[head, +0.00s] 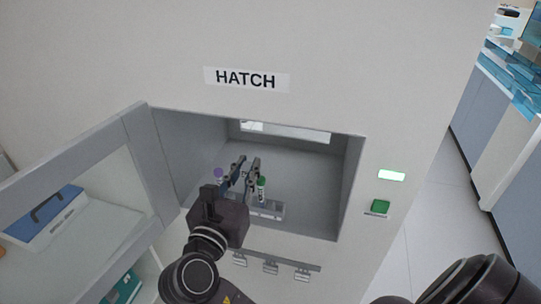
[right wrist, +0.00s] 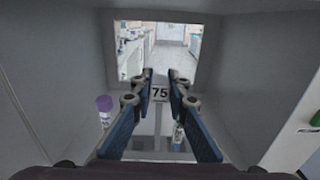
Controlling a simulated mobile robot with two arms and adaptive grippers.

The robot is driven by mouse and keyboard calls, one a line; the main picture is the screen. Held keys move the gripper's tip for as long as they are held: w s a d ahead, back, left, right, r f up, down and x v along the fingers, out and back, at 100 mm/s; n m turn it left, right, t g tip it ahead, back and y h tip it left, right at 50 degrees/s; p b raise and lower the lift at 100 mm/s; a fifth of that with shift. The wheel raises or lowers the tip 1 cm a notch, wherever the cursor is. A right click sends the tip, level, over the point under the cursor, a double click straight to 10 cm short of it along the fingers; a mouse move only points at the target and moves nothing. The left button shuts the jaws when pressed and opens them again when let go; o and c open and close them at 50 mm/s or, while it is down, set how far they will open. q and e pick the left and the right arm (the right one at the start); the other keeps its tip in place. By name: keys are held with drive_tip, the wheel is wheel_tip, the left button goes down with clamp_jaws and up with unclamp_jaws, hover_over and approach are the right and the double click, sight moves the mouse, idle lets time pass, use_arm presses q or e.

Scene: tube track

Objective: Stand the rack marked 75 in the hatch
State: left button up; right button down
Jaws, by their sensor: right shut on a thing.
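The rack marked 75 (head: 268,211) is a grey tube rack inside the hatch (head: 300,165), near its front opening. Its 75 plate (right wrist: 159,93) shows between the fingers in the right wrist view. A purple-capped tube (head: 218,174) and a green-capped tube (head: 262,184) are at the rack, looking upright. My right gripper (head: 245,163) reaches into the hatch and is shut on the rack; its fingertips also show in the right wrist view (right wrist: 160,76). My gripper hides part of the rack, and I cannot tell whether its base touches the hatch floor. My left gripper is not in view.
The hatch door (head: 140,165) stands open at the left. A window (head: 290,131) is in the hatch's back wall. A green button (head: 380,206) and a lit lamp (head: 391,175) are right of the opening. Hooks (head: 270,266) hang below it. A blue-and-white case (head: 45,215) lies at the left.

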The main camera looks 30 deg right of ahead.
drive_tip(key=p+x, duration=0.4)
drive_tip(key=x, duration=1.3)
wheel_tip(320, 180, down, 7)
drive_tip(key=p, duration=0.1)
drive_tip(key=shift+w, duration=0.1)
drive_tip(key=c, duration=1.9)
unclamp_jaws()
drive_tip(key=shift+f, duration=0.15)
drive_tip(key=shift+b+v, duration=1.65)
drive_tip(key=shift+v, duration=4.45)
